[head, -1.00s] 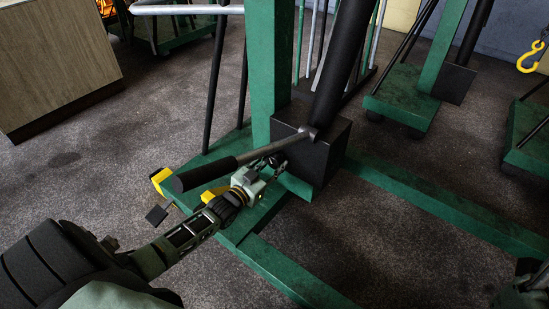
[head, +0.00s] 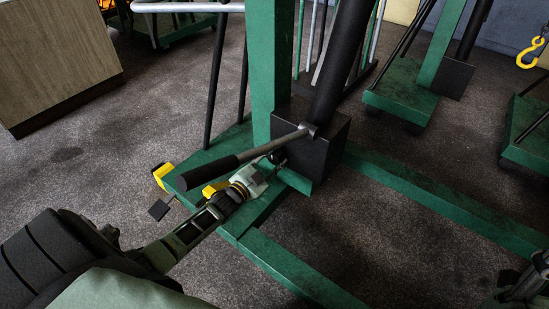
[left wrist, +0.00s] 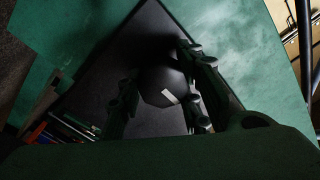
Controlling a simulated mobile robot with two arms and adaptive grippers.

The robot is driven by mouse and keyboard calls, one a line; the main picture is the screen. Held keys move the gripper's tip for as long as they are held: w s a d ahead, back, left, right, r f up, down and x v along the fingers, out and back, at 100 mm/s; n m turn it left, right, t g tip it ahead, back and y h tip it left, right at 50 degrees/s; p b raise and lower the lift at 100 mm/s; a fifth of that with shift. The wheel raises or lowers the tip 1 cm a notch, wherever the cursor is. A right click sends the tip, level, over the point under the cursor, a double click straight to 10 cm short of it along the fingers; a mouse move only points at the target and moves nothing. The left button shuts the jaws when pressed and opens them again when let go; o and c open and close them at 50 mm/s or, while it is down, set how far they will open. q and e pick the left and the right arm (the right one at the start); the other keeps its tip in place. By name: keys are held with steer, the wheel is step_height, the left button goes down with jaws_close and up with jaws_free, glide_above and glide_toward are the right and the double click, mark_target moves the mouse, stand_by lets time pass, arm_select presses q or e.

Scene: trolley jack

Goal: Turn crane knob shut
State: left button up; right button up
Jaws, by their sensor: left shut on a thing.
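The crane's knob (left wrist: 163,86) is a dark, rounded, faceted piece with a small white mark, seen in the left wrist view against the black pump block. In the head view the black block (head: 325,143) stands at the foot of the green post (head: 270,65). My left gripper (head: 277,159) reaches the block's lower left side, under the pump handle. In the left wrist view its fingers (left wrist: 160,98) stand on both sides of the knob, shut on it. In the head view the fingers mostly hide the knob. My right gripper (head: 527,284) is partly visible at the lower right edge; its fingers are unclear.
The pump handle (head: 245,159) with its black grip slants just above my left gripper. Green base legs (head: 440,206) spread over the floor. Yellow-and-black parts (head: 162,176) sit near the rear leg. Other green cranes stand behind, one with a yellow hook (head: 531,52).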

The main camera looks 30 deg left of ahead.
arm_select(q)
steer(key=shift+s+d+f, duration=0.1)
steer(key=shift+d+f, duration=0.05)
steer(key=shift+f, duration=0.1)
steer(key=o, duration=1.1)
steer(key=shift+r, duration=0.1)
steer(key=s, duration=0.8)
steer(key=s+a, duration=0.1)
steer(key=s, duration=0.3)
steer(key=shift+w, duration=0.1)
